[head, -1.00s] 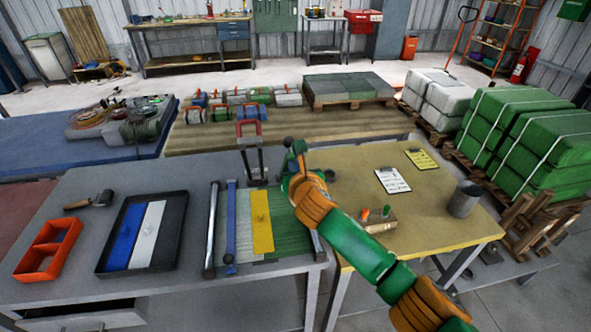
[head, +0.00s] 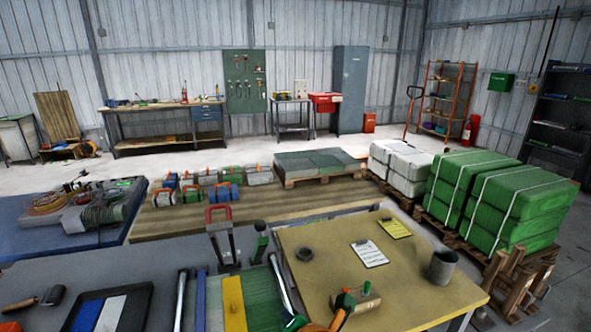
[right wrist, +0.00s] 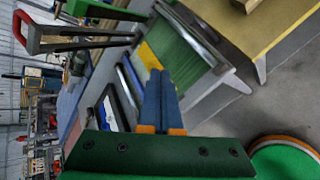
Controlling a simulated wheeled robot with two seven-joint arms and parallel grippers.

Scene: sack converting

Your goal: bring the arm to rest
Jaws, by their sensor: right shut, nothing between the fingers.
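My right arm (head: 318,327) shows only as an orange and green piece at the bottom edge of the head view. My right gripper (right wrist: 161,76) in the right wrist view has its two blue fingers together, with nothing between them. It appears clear of the grey bench and the yellow-topped table. My left gripper is in neither view.
The grey bench (head: 130,262) holds a green sheet (head: 258,296), a yellow strip (head: 234,300), metal bars and a red-handled tool (head: 219,235). The yellow table (head: 410,290) holds clipboards, a grey cup (head: 443,266) and a dark ring (head: 304,254). Bundled sacks (head: 520,200) stand right.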

